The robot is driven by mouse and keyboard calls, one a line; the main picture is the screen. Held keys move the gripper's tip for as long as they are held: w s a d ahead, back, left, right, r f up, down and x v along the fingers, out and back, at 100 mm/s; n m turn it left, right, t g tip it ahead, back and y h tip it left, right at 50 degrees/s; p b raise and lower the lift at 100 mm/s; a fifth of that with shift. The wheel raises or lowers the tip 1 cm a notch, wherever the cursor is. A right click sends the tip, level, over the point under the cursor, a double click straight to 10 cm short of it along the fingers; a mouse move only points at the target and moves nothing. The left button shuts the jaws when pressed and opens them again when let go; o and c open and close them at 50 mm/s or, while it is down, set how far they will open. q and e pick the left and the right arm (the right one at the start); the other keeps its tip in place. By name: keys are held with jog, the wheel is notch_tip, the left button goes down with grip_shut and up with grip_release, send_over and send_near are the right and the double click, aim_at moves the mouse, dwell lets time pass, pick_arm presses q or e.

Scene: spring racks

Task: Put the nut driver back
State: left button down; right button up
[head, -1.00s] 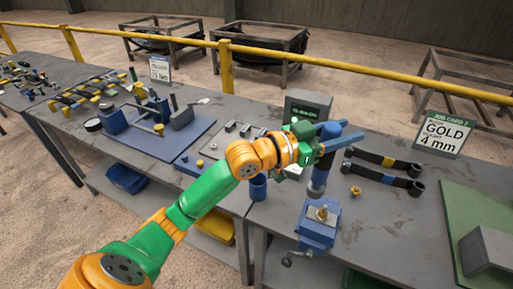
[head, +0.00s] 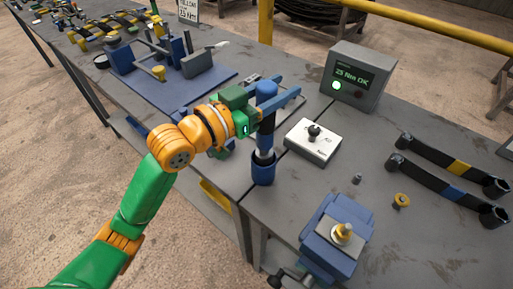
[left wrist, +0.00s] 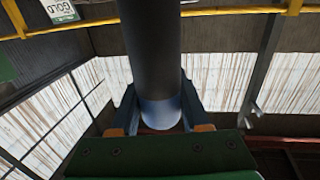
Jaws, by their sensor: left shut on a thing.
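The nut driver (head: 265,130) has a blue top, a dark body and a silvery lower end. It stands about upright in my left gripper (head: 277,106), which is shut on it. Its lower end is at the mouth of a blue cup-shaped holder (head: 263,174) at the bench's front edge and looks partly inside it; how deep is hidden. In the left wrist view the driver (left wrist: 152,50) shows as a dark cylinder with a blue-grey end between the fingers. My right gripper is not in view.
A blue vise (head: 330,243) with a brass-coloured piece stands right of the holder. A white switch box (head: 313,142) and a display (head: 360,75) with a green light stand behind. Two dark strap-like arms (head: 440,160) lie at right. A blue tray (head: 185,85) is at left.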

aim_at(265, 128)
pick_arm(q)
notch_tip(265, 128, down, 7)
jog(key=shift+b, duration=0.3)
jog(key=shift+s, duration=0.1)
jog(key=shift+f, duration=0.15)
jog(key=shift+c, duration=1.9)
grip_release()
